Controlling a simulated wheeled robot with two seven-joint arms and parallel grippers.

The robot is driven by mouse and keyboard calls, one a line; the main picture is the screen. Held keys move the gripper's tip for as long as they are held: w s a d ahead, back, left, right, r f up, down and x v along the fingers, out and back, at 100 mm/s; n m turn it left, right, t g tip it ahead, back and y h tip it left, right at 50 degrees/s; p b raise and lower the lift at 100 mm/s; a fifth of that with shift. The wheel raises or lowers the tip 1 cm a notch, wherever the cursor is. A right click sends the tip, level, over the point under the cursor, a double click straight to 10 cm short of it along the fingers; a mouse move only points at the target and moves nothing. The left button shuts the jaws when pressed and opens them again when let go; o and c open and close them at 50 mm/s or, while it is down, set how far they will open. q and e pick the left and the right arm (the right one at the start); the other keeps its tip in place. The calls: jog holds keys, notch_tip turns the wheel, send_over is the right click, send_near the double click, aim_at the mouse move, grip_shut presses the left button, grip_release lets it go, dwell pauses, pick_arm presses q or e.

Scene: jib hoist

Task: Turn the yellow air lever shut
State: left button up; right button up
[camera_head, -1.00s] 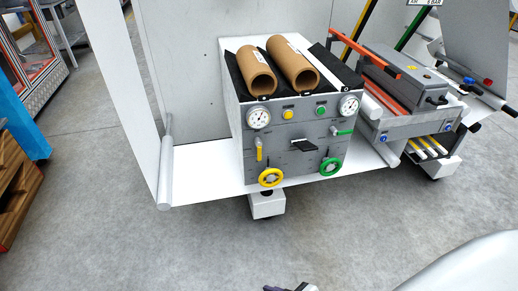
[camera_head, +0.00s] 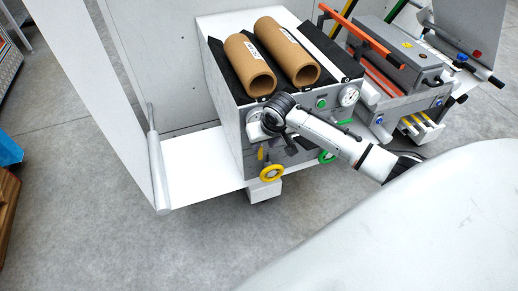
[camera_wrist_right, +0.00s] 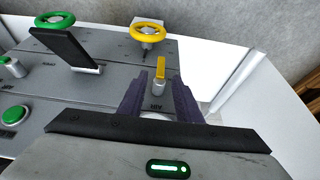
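The yellow air lever (camera_head: 261,154) is on the grey front panel of the cart, under the left gauge and above the yellow handwheel (camera_head: 271,173). My right gripper (camera_head: 276,149) is in front of the panel close to the lever and partly covers this area. In the right wrist view the lever (camera_wrist_right: 161,68) appears between the two dark fingers of my right gripper (camera_wrist_right: 160,88), near their tips. The fingers are apart, with visible gaps beside the lever; contact is not seen. My left gripper is not in view.
A green handwheel (camera_wrist_right: 51,20) and a black handle (camera_wrist_right: 72,48) are beside the lever on the panel. A green button (camera_wrist_right: 14,115) is at the wrist view's left edge. Two cardboard rolls (camera_head: 286,52) lie on top of the cart. An orange-handled machine (camera_head: 400,70) stands at right.

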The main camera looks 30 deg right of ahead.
aim_at(261, 151)
jog(key=b+x, duration=0.1)
jog(key=x, duration=0.7)
jog(key=shift+w+b, duration=0.1)
jog(key=shift+b, duration=0.2)
jog(key=shift+f, duration=0.15)
jog(key=shift+c, duration=0.7)
grip_shut()
